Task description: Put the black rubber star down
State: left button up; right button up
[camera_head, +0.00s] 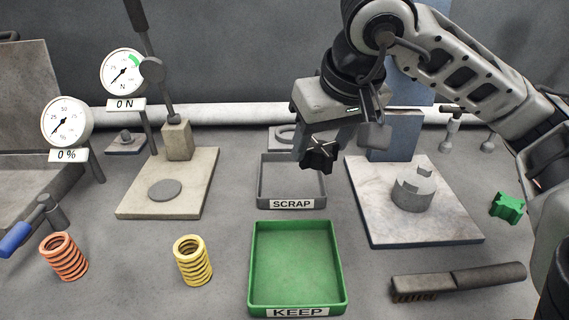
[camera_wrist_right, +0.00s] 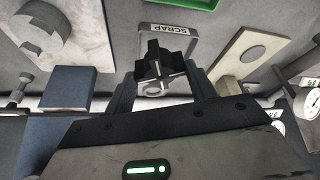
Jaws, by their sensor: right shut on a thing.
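The black rubber star (camera_head: 317,155) is held by my right gripper (camera_head: 320,143) above the right side of the grey tray labelled SCRAP (camera_head: 264,190). In the right wrist view the star (camera_wrist_right: 158,62) sits between the two fingers (camera_wrist_right: 163,84), with the SCRAP tray (camera_wrist_right: 190,32) behind it. The right gripper is shut on the star. The green tray labelled KEEP (camera_head: 256,270) is nearer and looks empty. The SCRAP tray also looks empty in its visible part. My left gripper is not in view.
An orange spring (camera_head: 64,257) and a yellow spring (camera_head: 193,260) stand at the front left. A press plate (camera_head: 190,200) stands left and a plate with a grey notched cylinder (camera_head: 412,193) right. A brush (camera_head: 460,280) and a green star-like piece (camera_head: 507,206) lie at the right.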

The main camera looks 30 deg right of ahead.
jog(key=w+f, duration=0.2)
jog(key=w, duration=0.1)
jog(key=w+d+f, duration=0.1)
jog(key=w+f, duration=0.4)
jog(key=w, duration=0.1)
jog(key=shift+w+d+f+p, duration=0.25)
jog(key=shift+w+d+p, duration=0.05)
jog(key=shift+d+p, duration=0.05)
jog(key=shift+w+f, duration=0.2)
jog(key=shift+f, duration=0.05)
jog(key=shift+w+d+f, duration=0.1)
jog(key=shift+w+f, duration=0.05)
jog(key=shift+f, duration=0.75)
jog(key=shift+w+f, duration=0.1)
jog(key=shift+f, duration=0.8)
